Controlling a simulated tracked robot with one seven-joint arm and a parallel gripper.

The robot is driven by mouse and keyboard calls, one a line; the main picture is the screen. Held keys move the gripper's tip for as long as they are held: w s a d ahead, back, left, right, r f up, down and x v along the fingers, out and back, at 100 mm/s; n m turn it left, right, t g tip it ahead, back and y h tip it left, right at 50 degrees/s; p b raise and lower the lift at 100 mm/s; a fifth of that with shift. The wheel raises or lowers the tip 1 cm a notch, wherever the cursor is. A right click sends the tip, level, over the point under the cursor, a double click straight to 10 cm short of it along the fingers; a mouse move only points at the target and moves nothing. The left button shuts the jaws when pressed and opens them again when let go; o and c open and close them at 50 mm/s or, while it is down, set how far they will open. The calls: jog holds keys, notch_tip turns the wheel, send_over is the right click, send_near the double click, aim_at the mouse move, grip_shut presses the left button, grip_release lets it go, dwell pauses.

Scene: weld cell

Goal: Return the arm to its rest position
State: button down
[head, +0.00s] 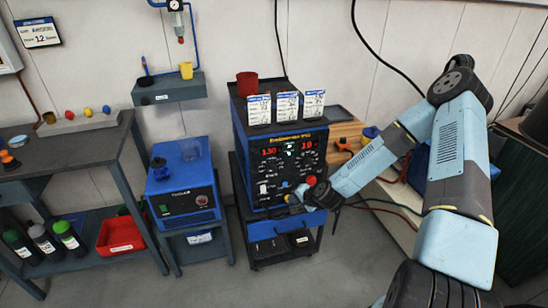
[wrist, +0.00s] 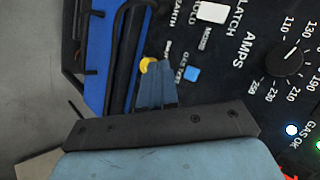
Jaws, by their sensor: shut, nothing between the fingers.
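My arm reaches from the right side of the head view towards the front panel of a blue and black welding machine (head: 240,150). My gripper (head: 300,193) is at the lower right of that panel, close in front of it. In the wrist view the gripper's fingers (wrist: 155,88) are together with nothing between them. Their tips are beside a small yellow button (wrist: 147,65); I cannot tell whether they touch it. A blue button (wrist: 192,73) and a black amps knob (wrist: 287,62) are to the right.
A red cup (head: 247,84) and several white cards stand on the machine. A wooden-topped bench (head: 393,205) is under my arm at right. A smaller blue unit (head: 183,190) and a shelf with a red bin (head: 120,235) are at left. Grey floor is open in front.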

jog(key=s+d+r+n+g+h, duration=0.1)
jog(key=s+d+r+n+h, duration=0.2)
jog(key=r, duration=0.7)
jog(key=s+d+r+n+g+h, duration=0.1)
jog(key=s+d+r+n, duration=0.3)
jog(key=r, duration=0.7)
jog(key=s+d+r+h, duration=0.15)
jog(key=d+r, duration=0.35)
jog(key=r, duration=0.5)
jog(key=s+d+r, duration=0.1)
jog(key=s+r, duration=0.8)
jog(key=s, duration=0.3)
jog(key=s+d+r, duration=0.2)
jog(key=s+r, duration=0.7)
jog(key=s, duration=0.2)
jog(key=shift+s+d+n+h, duration=0.3)
jog(key=shift+s+n+h, duration=0.05)
jog(key=shift+n, duration=0.05)
